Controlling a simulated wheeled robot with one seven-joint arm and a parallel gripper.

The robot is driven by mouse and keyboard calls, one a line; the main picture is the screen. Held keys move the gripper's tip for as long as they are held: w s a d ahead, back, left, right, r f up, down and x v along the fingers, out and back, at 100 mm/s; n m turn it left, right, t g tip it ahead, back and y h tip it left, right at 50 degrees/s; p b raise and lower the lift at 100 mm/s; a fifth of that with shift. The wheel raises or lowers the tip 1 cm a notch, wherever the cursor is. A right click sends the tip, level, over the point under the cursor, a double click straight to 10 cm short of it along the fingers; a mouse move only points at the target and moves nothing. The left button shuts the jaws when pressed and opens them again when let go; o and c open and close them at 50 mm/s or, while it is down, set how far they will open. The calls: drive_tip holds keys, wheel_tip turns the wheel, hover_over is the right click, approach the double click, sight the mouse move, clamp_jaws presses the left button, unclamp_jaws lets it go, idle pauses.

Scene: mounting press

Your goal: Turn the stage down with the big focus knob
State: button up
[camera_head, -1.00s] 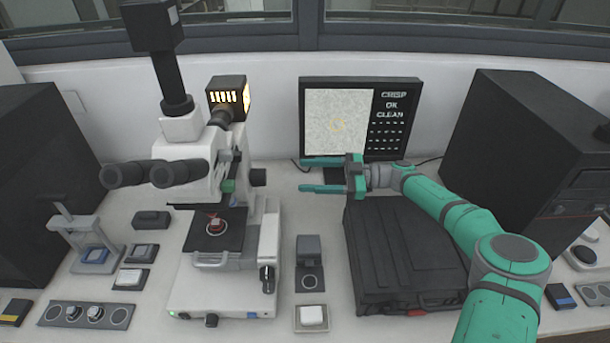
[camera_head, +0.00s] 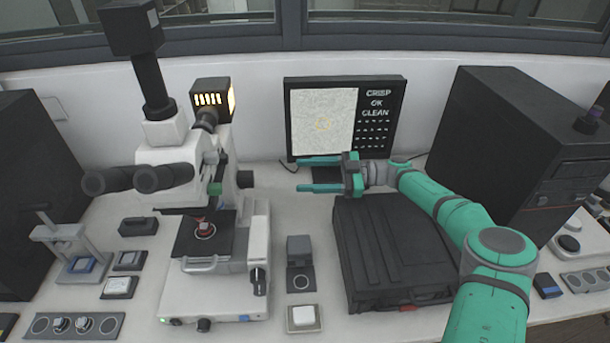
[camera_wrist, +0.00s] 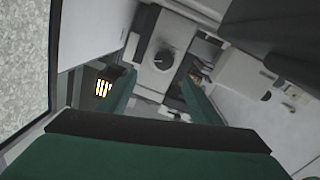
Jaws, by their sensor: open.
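A white microscope (camera_head: 205,290) stands left of centre in the head view. Its black stage (camera_head: 190,247) carries a small red-rimmed sample (camera_head: 205,231). A black round knob (camera_head: 246,179) sticks out from the right side of its body. My gripper (camera_head: 302,174) is open and empty, to the right of this knob and apart from it, with its fingers pointing left. In the wrist view a round dark knob (camera_wrist: 165,60) on the white body lies beyond and between my open fingertips (camera_wrist: 158,84). I cannot tell the exact distance to it.
A monitor (camera_head: 324,122) stands behind my gripper. A black case (camera_head: 385,250) lies below my arm. A smaller lever knob (camera_head: 258,282) sits on the microscope's right front. A small dark block (camera_head: 300,248) and a white-topped tray (camera_head: 304,318) stand right of the microscope.

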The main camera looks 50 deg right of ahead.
drive_tip(key=v, duration=0.9)
drive_tip(key=shift+s+d, duration=0.25)
